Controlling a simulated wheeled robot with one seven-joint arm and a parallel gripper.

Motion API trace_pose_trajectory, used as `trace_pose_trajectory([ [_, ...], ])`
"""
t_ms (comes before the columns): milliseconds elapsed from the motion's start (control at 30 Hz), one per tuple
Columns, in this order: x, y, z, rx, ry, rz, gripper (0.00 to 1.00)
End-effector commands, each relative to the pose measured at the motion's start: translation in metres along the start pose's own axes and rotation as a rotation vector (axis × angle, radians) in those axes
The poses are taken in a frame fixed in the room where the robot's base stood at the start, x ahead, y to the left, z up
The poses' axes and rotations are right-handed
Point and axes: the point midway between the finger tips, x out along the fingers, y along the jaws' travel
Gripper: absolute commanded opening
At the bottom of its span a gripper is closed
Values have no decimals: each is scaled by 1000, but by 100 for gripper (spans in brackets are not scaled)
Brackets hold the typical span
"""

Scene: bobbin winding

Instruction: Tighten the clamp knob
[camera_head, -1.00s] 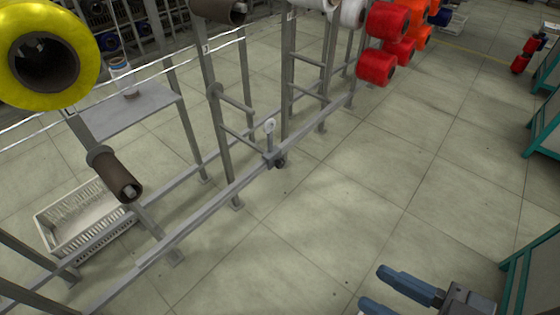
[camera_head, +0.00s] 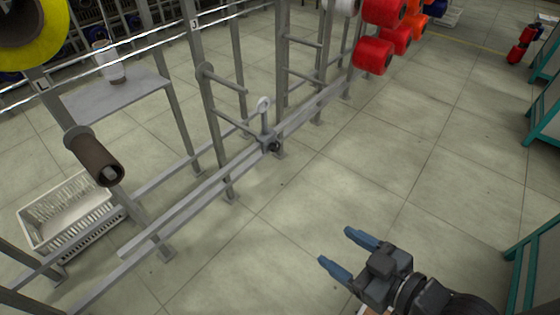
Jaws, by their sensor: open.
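A small black clamp knob (camera_head: 274,146) sits on a grey clamp block (camera_head: 266,139) on the low rail of the metal rack. A short upright post with a pale round eyelet (camera_head: 263,104) rises from the block. My gripper (camera_head: 342,250) is at the lower right, above the floor. Its two blue fingers are spread apart and empty, pointing left. It is well apart from the knob, to the right of it and lower in the picture.
The rack's low rail (camera_head: 190,205) runs diagonally, with several uprights. A brown empty tube (camera_head: 95,158), a yellow bobbin (camera_head: 42,32) and a white crate (camera_head: 68,215) are at left. Red bobbins (camera_head: 373,55) hang at the top. Teal-framed furniture (camera_head: 517,268) edges the right. Tiled floor between is clear.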

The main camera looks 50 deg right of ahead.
Motion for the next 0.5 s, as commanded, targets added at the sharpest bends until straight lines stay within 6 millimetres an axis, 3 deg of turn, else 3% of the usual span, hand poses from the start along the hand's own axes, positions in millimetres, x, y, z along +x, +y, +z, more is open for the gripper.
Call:
trace_pose_trajectory([
  [33, 31, 6, 28, 1, -5, 17, 69],
  [200, 108, 30, 74, -7, -31, 29, 69],
  [333, 164, 51, 97, -10, -25, 20, 69],
  [500, 234, 83, 110, -19, 25, -12, 69],
])
